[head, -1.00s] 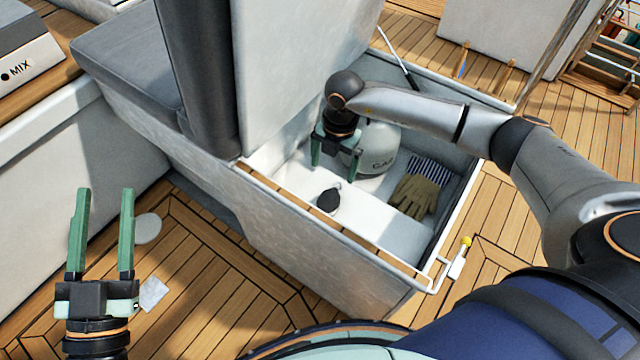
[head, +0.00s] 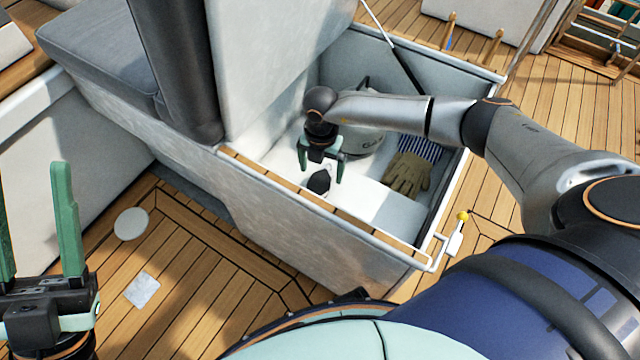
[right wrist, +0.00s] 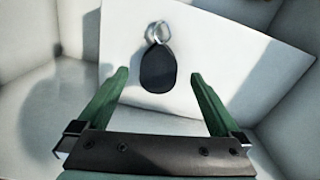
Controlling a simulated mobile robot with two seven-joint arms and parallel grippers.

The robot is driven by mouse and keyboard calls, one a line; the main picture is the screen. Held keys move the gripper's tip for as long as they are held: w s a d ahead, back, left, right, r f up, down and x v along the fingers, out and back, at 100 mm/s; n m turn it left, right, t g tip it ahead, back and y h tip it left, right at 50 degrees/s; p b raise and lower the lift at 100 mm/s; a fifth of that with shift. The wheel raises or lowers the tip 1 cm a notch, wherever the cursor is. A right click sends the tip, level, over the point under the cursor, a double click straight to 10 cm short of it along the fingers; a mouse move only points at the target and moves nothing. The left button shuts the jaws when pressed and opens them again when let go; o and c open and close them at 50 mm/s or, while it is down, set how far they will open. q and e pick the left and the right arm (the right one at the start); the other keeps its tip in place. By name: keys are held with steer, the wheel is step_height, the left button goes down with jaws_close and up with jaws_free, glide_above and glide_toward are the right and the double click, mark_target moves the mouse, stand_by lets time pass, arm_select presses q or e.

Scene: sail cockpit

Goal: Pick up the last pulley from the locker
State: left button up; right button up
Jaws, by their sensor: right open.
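A black pulley (head: 319,182) with a metal shackle lies on a white surface inside the open locker (head: 345,222). My right gripper (head: 320,175) is open and empty, pointing down inside the locker just above the pulley. In the right wrist view the pulley (right wrist: 158,68) lies ahead of the open fingers, centred between them and apart from both, with its shackle at the far end. My left gripper (head: 36,225) is open and empty at the left edge, over the cockpit floor, far from the locker.
Brown gloves (head: 408,172), a striped cloth (head: 420,147) and a grey gas bottle (head: 362,138) are in the locker. A dark column (head: 178,70) and a white wall (head: 262,60) stand left of it. A white disc (head: 131,224) and a pale square (head: 142,290) lie on the teak floor.

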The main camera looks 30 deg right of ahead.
mark_target(321, 178)
step_height(321, 178, down, 4)
steer(key=shift+w+d+f+b, duration=0.1)
steer(key=shift+f+b, duration=0.05)
steer(key=shift+b, duration=0.55)
steer(key=shift+c, duration=0.4)
steer(key=c, duration=1.3)
steer(key=shift+c, duration=0.5)
steer(key=shift+r, duration=0.2)
